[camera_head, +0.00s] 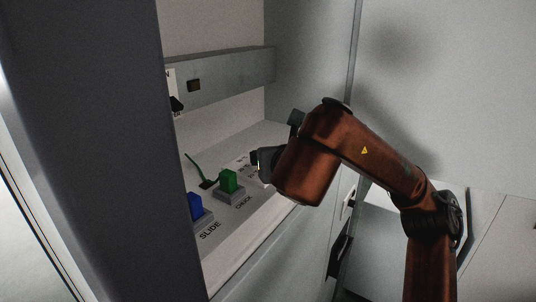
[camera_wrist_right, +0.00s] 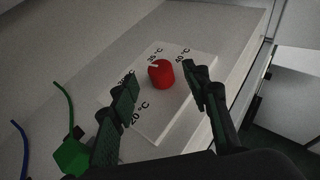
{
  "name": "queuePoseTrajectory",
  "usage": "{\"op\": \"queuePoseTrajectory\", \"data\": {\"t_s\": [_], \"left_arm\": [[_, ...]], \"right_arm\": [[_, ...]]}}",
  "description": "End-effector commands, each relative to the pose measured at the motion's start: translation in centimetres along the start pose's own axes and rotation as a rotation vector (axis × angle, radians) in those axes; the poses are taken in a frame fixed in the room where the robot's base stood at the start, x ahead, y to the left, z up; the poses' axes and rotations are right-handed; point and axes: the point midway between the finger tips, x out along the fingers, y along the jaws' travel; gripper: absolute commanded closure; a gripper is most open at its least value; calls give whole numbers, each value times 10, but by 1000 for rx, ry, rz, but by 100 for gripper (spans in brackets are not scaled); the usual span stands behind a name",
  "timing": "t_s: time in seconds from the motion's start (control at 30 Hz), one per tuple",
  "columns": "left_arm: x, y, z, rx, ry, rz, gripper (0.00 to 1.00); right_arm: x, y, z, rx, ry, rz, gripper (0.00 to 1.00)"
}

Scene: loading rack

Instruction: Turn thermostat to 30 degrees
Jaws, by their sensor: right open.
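The thermostat's red knob (camera_wrist_right: 161,74) sits on a white plate (camera_wrist_right: 172,118) in the right wrist view. A small white mark shows on the knob's upper left. Temperature labels ring it: 20 °C lies at lower left and 40 °C at upper right, with others partly hidden or hard to read. My right gripper (camera_wrist_right: 160,70) is open, with one finger on each side of the knob and visible gaps between. In the head view, my right gripper (camera_head: 265,162) is over the panel's far end and hides the knob. My left gripper is not in view.
The green block also shows in the wrist view (camera_wrist_right: 72,157). A grey beam (camera_head: 235,75) crosses above the panel. A dark cabinet edge (camera_head: 95,130) borders the left.

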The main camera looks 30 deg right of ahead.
Motion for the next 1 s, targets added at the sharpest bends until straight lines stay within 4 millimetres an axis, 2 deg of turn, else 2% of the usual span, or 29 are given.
{"op": "queuePoseTrajectory", "data": {"t_s": [0.03,0.17,0.33,0.5,1.0], "left_arm": [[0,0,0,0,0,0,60],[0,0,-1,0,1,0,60],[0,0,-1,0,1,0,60],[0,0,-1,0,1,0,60],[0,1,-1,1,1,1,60]], "right_arm": [[-13,1,1,0,-4,3,57],[-40,1,1,0,-4,3,57],[-57,0,1,0,-3,1,57],[-63,0,0,1,-1,0,57],[-63,0,0,1,0,0,57]]}}
